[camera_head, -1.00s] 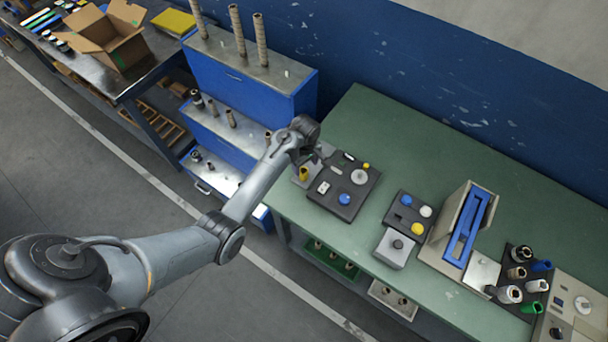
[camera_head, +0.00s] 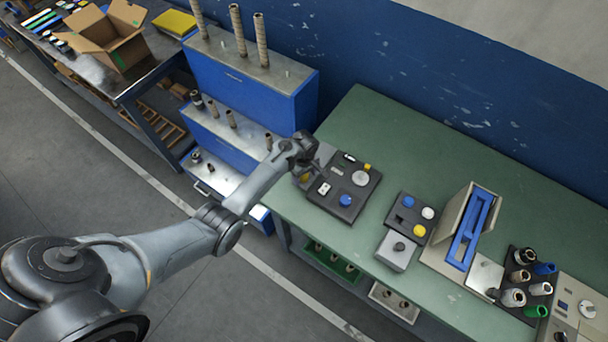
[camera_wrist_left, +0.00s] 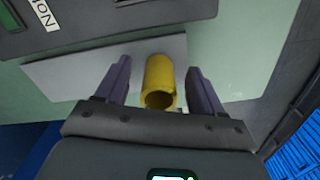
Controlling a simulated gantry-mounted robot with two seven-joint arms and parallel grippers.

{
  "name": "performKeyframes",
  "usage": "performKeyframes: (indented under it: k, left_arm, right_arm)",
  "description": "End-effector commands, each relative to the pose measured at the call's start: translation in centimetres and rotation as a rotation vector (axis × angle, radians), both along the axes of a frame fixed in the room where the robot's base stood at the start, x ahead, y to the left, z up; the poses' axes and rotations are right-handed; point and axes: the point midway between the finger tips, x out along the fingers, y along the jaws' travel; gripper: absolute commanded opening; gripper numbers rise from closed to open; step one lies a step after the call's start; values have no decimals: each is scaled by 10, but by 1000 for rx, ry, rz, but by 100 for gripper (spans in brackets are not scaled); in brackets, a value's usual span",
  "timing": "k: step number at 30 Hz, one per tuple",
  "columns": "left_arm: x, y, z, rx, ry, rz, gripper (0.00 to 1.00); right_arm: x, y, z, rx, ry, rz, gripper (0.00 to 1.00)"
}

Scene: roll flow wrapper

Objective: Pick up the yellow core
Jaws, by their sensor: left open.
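The yellow core (camera_wrist_left: 159,80) is a short hollow tube. In the left wrist view it stands on a grey plate (camera_wrist_left: 70,76), between the two fingers of my left gripper (camera_wrist_left: 160,82). The fingers are open, with a gap on each side of the core. In the head view my left gripper (camera_head: 309,170) is at the left end of the green table, over the core (camera_head: 305,177), which is mostly hidden by it. My right gripper does not show in either view.
A black control panel (camera_head: 340,205) with knobs and buttons lies just right of the core on the green table (camera_head: 380,130). Further right are another button box (camera_head: 409,218), a blue-topped machine part (camera_head: 470,228) and a black tray with several rolls. A blue cabinet (camera_head: 240,85) stands to the left.

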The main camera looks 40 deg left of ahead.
Motion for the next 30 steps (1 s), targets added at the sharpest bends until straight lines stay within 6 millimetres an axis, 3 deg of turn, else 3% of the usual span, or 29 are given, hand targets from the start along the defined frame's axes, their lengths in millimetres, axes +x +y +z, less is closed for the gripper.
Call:
performKeyframes:
  k: [2, 13, 23, 30]
  left_arm:
    - [0, 0, 0, 0, 0, 0, 68]
    - [0, 0, 0, 0, 0, 0, 11]
    - [0, 0, 2, 0, 0, 0, 9]
    - [1, 0, 20, -1, -3, 2, 9]
  right_arm:
    - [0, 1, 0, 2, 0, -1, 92]
    - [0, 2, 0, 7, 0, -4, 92]
    - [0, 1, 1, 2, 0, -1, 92]
    - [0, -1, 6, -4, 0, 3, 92]
